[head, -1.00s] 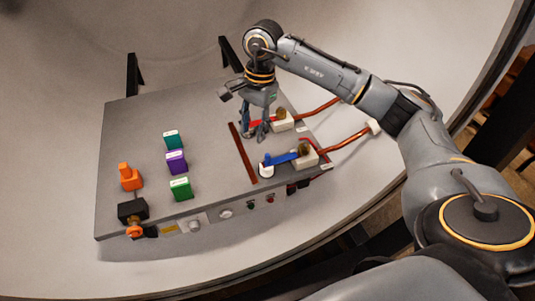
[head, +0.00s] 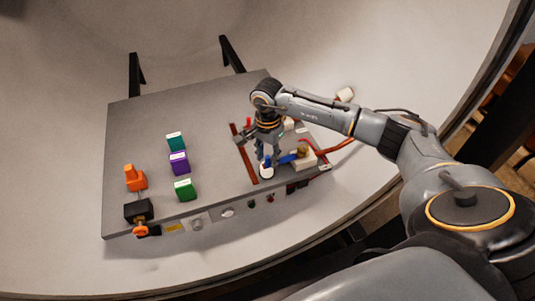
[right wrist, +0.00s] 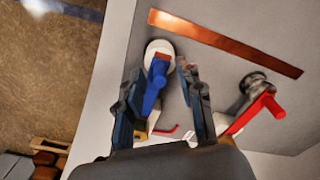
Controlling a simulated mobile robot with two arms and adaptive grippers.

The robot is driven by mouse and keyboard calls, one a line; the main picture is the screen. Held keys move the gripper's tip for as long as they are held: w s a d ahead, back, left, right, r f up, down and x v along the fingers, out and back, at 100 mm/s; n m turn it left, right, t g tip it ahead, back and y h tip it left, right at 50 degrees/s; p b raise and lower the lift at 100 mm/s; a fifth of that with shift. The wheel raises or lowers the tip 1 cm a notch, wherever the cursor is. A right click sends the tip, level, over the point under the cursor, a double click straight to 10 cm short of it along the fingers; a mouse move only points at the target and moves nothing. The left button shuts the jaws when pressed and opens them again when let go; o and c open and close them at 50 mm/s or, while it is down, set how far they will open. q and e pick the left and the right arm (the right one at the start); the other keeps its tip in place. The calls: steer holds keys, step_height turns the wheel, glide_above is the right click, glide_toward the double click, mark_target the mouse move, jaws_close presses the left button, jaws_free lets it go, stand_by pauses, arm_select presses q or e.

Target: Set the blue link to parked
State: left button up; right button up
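The blue link (head: 289,158) spans from a white round post (head: 266,173) to a cream block with a brass knob (head: 302,153) at the panel's front right. In the right wrist view the blue link (right wrist: 155,88) has its raised peg end over the white post (right wrist: 159,50). My right gripper (head: 268,157) is low over this end. In the right wrist view its fingers (right wrist: 161,72) are apart, one on each side of the link; I cannot tell whether they touch it. My left gripper is not in view.
A red link (right wrist: 258,110) lies beside the right finger. A copper strip (head: 243,155) runs along the grey panel (head: 205,120). Teal (head: 175,141), purple (head: 179,163) and green (head: 184,190) blocks and an orange handle (head: 135,178) stand further left.

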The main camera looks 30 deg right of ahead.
steer(key=shift+f, duration=0.3)
jaws_close()
